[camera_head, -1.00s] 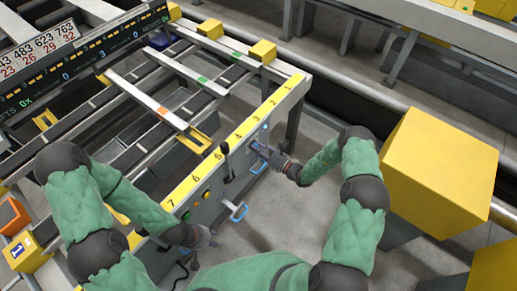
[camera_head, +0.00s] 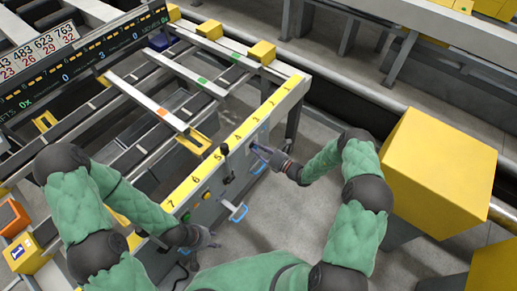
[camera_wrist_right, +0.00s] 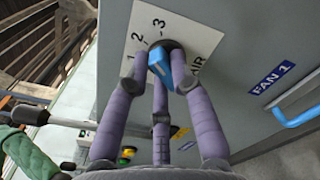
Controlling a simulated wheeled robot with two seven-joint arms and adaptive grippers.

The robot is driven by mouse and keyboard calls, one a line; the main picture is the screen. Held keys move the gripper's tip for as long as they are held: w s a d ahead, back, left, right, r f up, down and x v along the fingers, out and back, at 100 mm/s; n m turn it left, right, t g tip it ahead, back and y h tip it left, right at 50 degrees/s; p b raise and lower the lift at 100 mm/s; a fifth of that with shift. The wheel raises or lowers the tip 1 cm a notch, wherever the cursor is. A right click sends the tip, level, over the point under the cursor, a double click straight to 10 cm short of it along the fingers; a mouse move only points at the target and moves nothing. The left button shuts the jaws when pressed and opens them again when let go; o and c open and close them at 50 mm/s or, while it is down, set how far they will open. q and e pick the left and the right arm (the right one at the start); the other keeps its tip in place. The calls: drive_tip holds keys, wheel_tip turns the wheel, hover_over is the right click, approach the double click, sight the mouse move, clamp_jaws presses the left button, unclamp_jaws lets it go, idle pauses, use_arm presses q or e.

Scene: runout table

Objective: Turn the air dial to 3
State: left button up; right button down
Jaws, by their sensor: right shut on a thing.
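The air dial (camera_wrist_right: 160,63) has a blue grip and sits on a white plate (camera_wrist_right: 185,28) marked 1, 2, 3 and AIR, fixed to the grey panel. My right gripper (camera_wrist_right: 163,70) has its purple fingers closed around the blue grip. The grip's upper end points up toward the 2 and 3 side; its exact mark I cannot tell. In the head view my right gripper (camera_head: 266,154) is at the front face of the runout table, and the hand mostly covers the dial. My left gripper (camera_head: 206,238) hangs apart from the table's left front; its opening is unclear.
A FAN 1 label (camera_wrist_right: 271,79) and a blue handle (camera_wrist_right: 295,118) are right of the dial. A yellow number strip (camera_head: 232,142) runs along the edge. A large yellow box (camera_head: 437,170) stands at right.

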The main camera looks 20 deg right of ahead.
drive_tip(key=shift+f+m, duration=0.1)
drive_tip(key=shift+m, duration=1.8)
drive_tip(key=c, duration=1.1)
unclamp_jaws()
drive_tip(key=shift+d, duration=0.1)
drive_tip(key=shift+o, duration=0.2)
drive_tip(key=v, duration=1.2)
